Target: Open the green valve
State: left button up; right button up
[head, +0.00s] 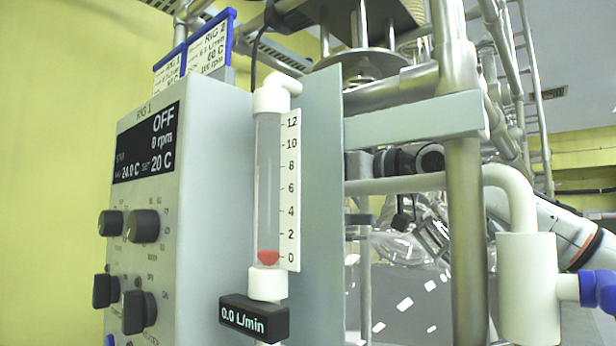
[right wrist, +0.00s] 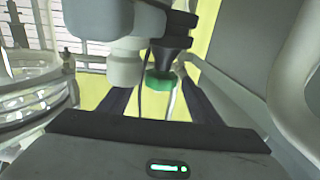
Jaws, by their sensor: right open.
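The green valve (right wrist: 160,82) shows in the right wrist view as a small green knob below a dark fitting. It does not show in the head view. My right gripper (right wrist: 157,94) is open, with one dark finger on each side of the green knob in the picture. I cannot tell whether the fingers reach around it or touch it. A flow meter (head: 267,190) stands in the head view with its red float (head: 268,257) at 0. Its display (head: 254,318) reads 0.0 L/min. My left gripper is not in view.
A grey control box (head: 150,220) with black knobs and an OFF screen stands at left. Metal frame posts (head: 462,200) and a white pipe with a blue end (head: 598,290) stand at right. Glassware (right wrist: 30,95) is left of my right gripper.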

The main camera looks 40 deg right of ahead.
jog(key=shift+c, duration=0.8)
jog(key=c, duration=0.9)
jog(key=shift+y, duration=0.3)
jog(key=n+y, duration=0.1)
jog(key=y, duration=0.1)
jog(key=n+g+y, duration=0.1)
jog(key=n+y, duration=0.1)
jog(key=shift+w+d+f+g, duration=0.1)
jog(key=shift+w+d+g, duration=0.1)
jog(key=shift+d+g, duration=0.15)
jog(key=shift+w+d+n+g+y, duration=0.15)
jog(key=shift+n+g+y, duration=0.9)
jog(key=shift+n+y, duration=0.7)
jog(key=shift+g+y, duration=0.3)
jog(key=shift+y, duration=0.25)
